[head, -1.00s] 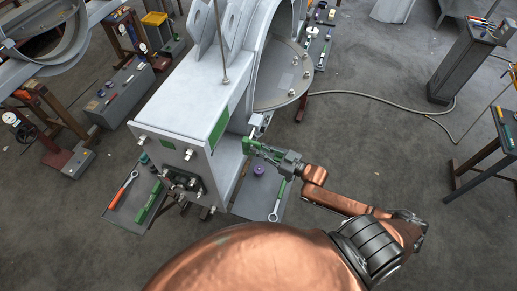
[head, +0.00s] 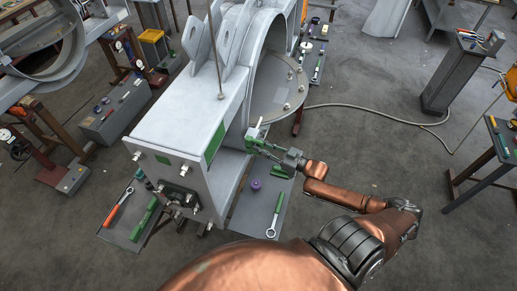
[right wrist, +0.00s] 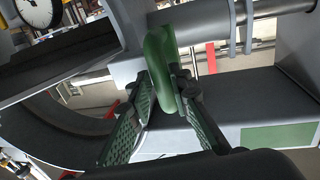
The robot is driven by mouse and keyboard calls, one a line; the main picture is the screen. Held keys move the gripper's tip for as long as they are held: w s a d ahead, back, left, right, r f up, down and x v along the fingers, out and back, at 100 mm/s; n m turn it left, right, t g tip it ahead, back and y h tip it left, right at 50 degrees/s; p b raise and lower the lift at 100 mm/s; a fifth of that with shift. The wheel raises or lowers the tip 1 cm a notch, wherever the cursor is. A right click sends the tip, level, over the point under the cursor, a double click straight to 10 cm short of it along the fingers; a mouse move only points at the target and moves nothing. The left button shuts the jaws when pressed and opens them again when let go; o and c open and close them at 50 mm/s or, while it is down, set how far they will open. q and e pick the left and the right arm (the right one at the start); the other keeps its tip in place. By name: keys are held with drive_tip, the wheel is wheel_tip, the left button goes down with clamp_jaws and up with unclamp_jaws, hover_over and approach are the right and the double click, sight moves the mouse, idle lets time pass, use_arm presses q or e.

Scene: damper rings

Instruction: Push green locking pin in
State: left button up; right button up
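The green locking pin (right wrist: 160,65) has a thick, rounded, curved green handle in the right wrist view. My right gripper (right wrist: 163,85) has its two textured green fingers on either side of this handle, with no clear gap at the tips, so it looks shut on it. In the head view my right gripper (head: 252,143) is at the right side of the grey steel structure (head: 175,110), near a small pale fitting by the round flange. The pin is hard to tell from the green fingers there. Its inner end is hidden. My left gripper is not in view.
A tray (head: 245,222) with a purple item (head: 255,184) and a wrench (head: 271,232) lies below my right gripper. The round flange plate (head: 280,88) stands just beyond it. A hose crosses the floor at right, where there is open room.

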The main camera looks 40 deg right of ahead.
drive_tip(key=o, duration=0.3)
drive_tip(key=shift+w+d, duration=0.1)
drive_tip(key=shift+d, duration=0.05)
drive_tip(key=shift+o, duration=0.3)
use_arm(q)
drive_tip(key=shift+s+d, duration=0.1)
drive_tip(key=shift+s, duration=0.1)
use_arm(e)
drive_tip(key=v, duration=1.2)
